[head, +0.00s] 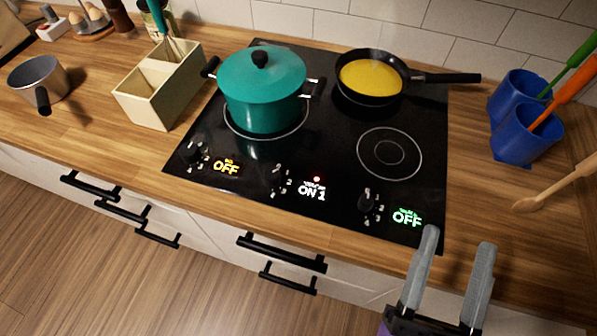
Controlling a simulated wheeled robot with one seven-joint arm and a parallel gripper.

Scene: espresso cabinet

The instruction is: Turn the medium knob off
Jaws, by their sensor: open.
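A black cooktop (308,150) has three black knobs along its front edge. The left knob (193,152) has a yellow display reading OFF. The middle knob (278,178) has a white display reading ON 1, with a red light above it. The right knob (368,201) has a green display reading OFF. The small words above these readings are too small to read surely, so I cannot tell which knob is named medium. My gripper (459,240) is open and empty at the lower right, its grey fingers near the cooktop's front right corner, right of all three knobs.
A teal lidded pot (262,90) stands on the left burner. A black pan (372,78) with yellow contents sits at the back right. The front right burner (388,153) is bare. Blue cups (525,130) with utensils and a wooden spoon (555,188) lie right; a cream box (160,88) stands left.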

